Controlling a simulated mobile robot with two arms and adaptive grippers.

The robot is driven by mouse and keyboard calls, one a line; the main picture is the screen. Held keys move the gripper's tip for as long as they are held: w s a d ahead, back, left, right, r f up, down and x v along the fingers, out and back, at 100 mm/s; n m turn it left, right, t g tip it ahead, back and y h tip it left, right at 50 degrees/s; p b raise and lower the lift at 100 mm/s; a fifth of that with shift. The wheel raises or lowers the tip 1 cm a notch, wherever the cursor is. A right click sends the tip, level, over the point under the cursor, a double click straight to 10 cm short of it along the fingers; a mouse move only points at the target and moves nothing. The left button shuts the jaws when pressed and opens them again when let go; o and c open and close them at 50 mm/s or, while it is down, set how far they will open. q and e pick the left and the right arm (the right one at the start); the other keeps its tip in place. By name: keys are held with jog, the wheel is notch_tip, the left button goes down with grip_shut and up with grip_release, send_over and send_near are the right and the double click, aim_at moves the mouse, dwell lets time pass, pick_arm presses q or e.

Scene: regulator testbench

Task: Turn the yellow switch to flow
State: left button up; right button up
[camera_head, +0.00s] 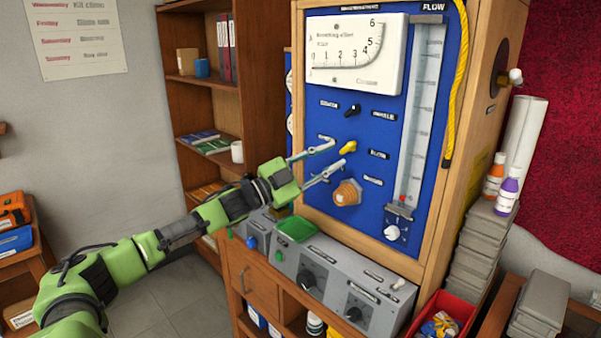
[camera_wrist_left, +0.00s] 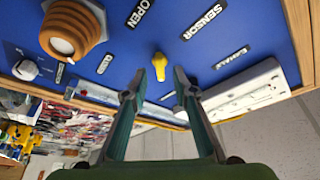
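The yellow switch (camera_head: 348,147) is on the blue panel (camera_head: 300,170), between small label plates too small to read surely in the head view. Its handle slants there from lower left to upper right. My left gripper (camera_head: 337,153) is open, its two fingertips close to the switch. In the left wrist view the yellow switch (camera_wrist_left: 159,66) shows just beyond and between the tips of the open left gripper (camera_wrist_left: 159,80). I cannot tell whether a finger touches it. My right gripper is not in view.
A black switch (camera_head: 352,110) sits above and a copper-orange knob (camera_head: 347,192) below the yellow switch. The flow tube (camera_head: 422,115) stands to the right, with a white knob (camera_head: 392,233) under it. Grey control boxes (camera_head: 320,275) stand below the panel.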

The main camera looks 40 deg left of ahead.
pick_arm(q)
jog(key=v, duration=0.8)
jog(key=shift+s, duration=0.4)
jog(key=shift+a+f, duration=0.1)
jog(key=shift+a, duration=0.05)
dwell(0.5)
